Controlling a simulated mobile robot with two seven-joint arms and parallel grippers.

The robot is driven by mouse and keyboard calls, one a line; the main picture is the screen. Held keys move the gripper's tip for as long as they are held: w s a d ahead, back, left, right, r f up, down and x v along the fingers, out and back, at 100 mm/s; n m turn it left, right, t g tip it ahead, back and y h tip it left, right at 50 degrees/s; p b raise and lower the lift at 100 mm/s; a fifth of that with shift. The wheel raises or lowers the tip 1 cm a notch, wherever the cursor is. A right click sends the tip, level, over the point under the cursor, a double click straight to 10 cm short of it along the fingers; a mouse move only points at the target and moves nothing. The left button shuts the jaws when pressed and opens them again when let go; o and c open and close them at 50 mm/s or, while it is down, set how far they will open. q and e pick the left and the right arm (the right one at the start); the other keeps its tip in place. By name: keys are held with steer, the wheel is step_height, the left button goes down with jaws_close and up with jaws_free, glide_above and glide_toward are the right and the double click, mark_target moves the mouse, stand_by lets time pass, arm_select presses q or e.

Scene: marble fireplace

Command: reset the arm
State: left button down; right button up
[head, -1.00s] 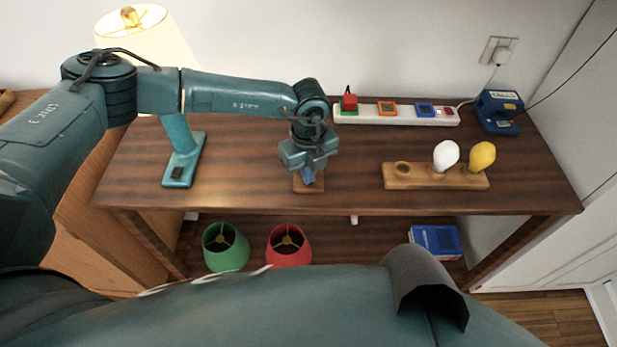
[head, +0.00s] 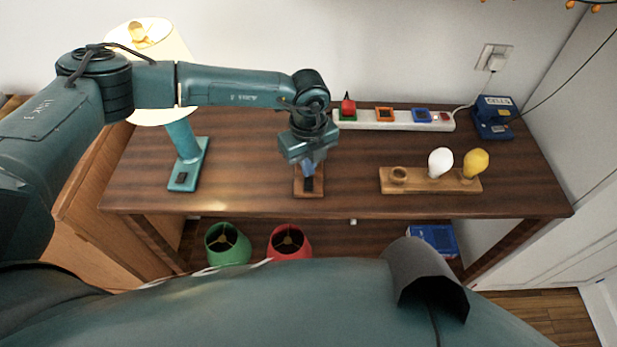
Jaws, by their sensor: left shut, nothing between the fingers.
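My left arm comes in from the left and reaches across the wooden table in the head view. Its gripper (head: 308,168) points down over a small wooden base with a dark switch (head: 309,190) near the table's front middle. The gripper is shut and nothing shows held in it. It hides the upper part of the small base, and I cannot tell whether it touches it. My right gripper is not in view.
A lit lamp (head: 185,155) stands left of the gripper. A white power strip (head: 392,124) with coloured plugs lies behind. A wooden holder (head: 425,184) bears a white bulb (head: 440,162) and a yellow bulb (head: 476,163). A blue box (head: 493,117) is back right. Green and red shades (head: 227,243) sit below.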

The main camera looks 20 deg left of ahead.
arm_select(q)
step_height(320, 180, up, 2)
steer(key=shift+p, duration=0.55)
steer(key=shift+f, duration=0.1)
